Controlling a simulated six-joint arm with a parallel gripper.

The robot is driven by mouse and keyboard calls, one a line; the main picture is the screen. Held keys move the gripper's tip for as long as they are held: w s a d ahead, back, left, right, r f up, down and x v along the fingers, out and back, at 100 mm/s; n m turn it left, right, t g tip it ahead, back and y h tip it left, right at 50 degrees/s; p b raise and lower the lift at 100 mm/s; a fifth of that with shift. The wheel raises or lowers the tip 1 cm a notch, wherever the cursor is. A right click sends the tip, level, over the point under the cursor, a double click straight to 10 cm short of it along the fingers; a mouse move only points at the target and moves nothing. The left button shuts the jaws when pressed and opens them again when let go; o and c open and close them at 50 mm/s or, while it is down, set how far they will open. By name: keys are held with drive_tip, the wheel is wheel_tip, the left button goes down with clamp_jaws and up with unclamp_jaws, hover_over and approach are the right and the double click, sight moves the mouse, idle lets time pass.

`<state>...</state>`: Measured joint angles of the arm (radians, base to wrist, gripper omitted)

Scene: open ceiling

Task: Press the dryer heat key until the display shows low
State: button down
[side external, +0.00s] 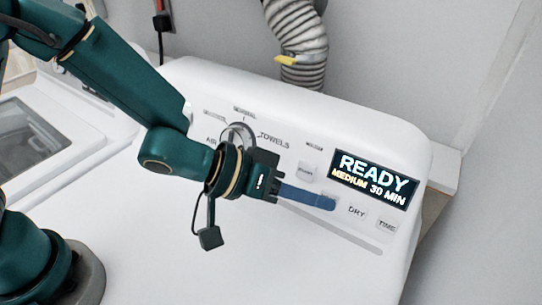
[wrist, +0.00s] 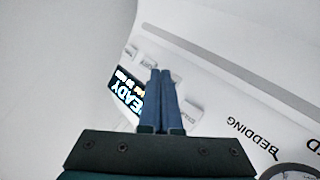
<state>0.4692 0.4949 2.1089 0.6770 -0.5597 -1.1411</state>
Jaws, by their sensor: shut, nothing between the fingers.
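The dryer display (side external: 374,180) reads READY, MEDIUM, 30 MIN. It also shows upside down in the wrist view (wrist: 127,92), left of the fingers. My gripper (side external: 333,203) is shut and empty, its blue fingers together, with the tips at the key row just below the display's left end. I cannot tell whether they touch the panel. No key with a readable heat label shows; one may be hidden behind the fingertips. The DRY key (side external: 357,212) and TIME key (side external: 387,226) lie right of the tips. In the wrist view my gripper (wrist: 160,72) points at the key row.
A pale key (side external: 307,172) with an unclear label sits above the fingers. The round dial (side external: 238,137) is partly behind my wrist, near the TOWELS label. A grey vent hose (side external: 299,42) rises behind the panel. The white dryer top in front is clear.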

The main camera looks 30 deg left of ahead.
drive_tip(key=shift+w+f, duration=0.1)
drive_tip(key=shift+w, duration=0.25)
idle(0.7)
drive_tip(key=shift+s, duration=0.1)
drive_tip(key=shift+s+r, duration=0.25)
drive_tip(key=shift+s, duration=0.45)
drive_tip(key=shift+s, duration=0.1)
drive_tip(key=shift+s+r, duration=0.3)
drive_tip(key=shift+s, duration=0.45)
drive_tip(key=shift+s+r, duration=0.25)
drive_tip(key=shift+s, duration=0.5)
drive_tip(key=shift+s+r, duration=0.3)
drive_tip(key=shift+s, duration=0.45)
idle(1.6)
drive_tip(key=s, duration=0.1)
drive_tip(key=s+r, duration=0.1)
drive_tip(key=s, duration=0.1)
drive_tip(key=shift+s+r, duration=0.15)
drive_tip(key=shift+s, duration=0.15)
drive_tip(key=shift+w, duration=0.1)
